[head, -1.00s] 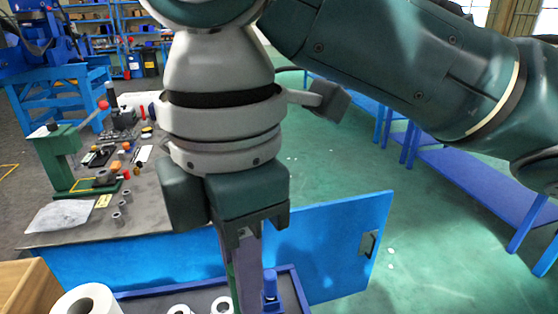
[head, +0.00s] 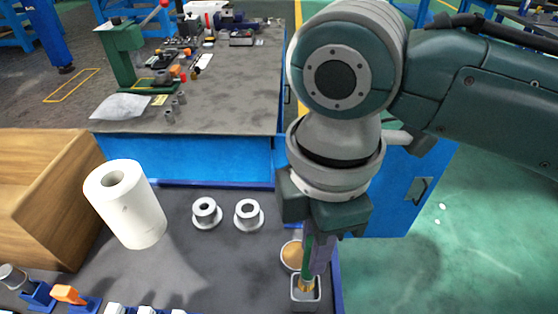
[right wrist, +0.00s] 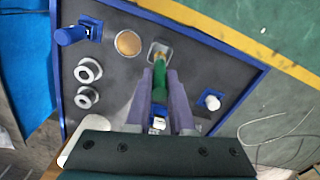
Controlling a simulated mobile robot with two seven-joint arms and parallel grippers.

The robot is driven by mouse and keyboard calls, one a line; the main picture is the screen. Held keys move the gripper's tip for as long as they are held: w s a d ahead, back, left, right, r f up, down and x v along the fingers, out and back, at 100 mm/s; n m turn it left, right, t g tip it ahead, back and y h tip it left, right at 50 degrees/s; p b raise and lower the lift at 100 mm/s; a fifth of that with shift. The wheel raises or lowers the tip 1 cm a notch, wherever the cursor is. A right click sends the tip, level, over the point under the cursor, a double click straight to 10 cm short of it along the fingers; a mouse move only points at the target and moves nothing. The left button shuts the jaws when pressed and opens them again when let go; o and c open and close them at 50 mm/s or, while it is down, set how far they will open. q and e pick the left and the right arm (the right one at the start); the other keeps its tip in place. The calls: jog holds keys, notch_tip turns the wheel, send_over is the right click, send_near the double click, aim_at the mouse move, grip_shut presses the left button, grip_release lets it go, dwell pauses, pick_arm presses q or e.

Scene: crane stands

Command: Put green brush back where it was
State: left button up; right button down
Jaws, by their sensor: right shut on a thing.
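The green brush (head: 306,262) hangs upright from my right gripper (head: 317,250), which is shut on it. Its yellowish lower end is at the mouth of a small square metal cup (head: 305,305) near the right edge of the dark tray; I cannot tell how deep it sits. In the right wrist view the brush (right wrist: 159,88) lies between the two purple-grey fingers, with the square cup (right wrist: 160,44) just beyond its end. The gripper hides part of the brush. My left gripper is not in view.
A round tan-topped thing (head: 291,254) stands right beside the cup. Two grey flanged rings (head: 248,214) and a white paper roll (head: 125,204) stand on the tray (head: 215,270). A blue post (right wrist: 72,34) and the raised blue tray rim (right wrist: 215,38) are close by.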

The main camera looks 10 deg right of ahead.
notch_tip(320, 180, down, 4)
jog(key=shift+r+b, duration=0.1)
jog(key=shift+b, duration=0.45)
jog(key=shift+f, duration=0.35)
jog(key=c, duration=0.8)
grip_release()
jog(key=shift+f, duration=0.1)
